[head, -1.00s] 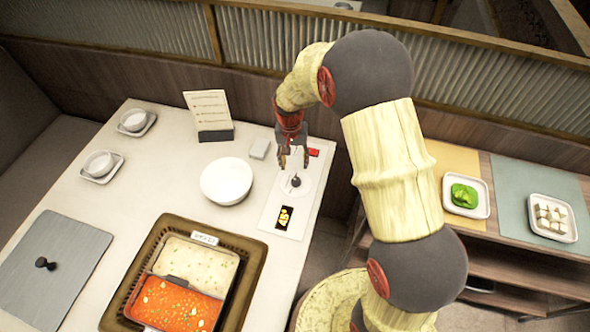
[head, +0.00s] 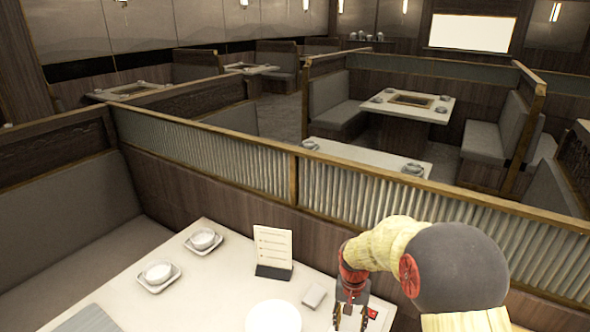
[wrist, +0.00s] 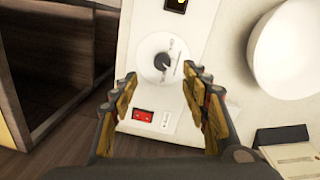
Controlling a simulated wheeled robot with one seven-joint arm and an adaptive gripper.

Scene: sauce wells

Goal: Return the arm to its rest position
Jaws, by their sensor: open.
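My arm (head: 455,265) reaches over the right edge of the white table from the lower right of the head view. My gripper (head: 350,315) points down at the bottom of that view. In the wrist view my gripper (wrist: 160,92) has its fingers spread apart with nothing between them. A control panel (wrist: 150,85) lies below the fingers. It has a round dial with a dark knob (wrist: 162,61) and a red switch (wrist: 143,115). The gripper is above the panel and apart from the knob. The lower parts of my arm are out of the head view.
A white bowl (head: 274,317), a menu stand (head: 272,252) and a small light box (head: 314,295) stand near the gripper. Two small bowls on saucers (head: 203,240) (head: 158,276) sit farther left. A ribbed partition (head: 400,205) rises behind the table.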

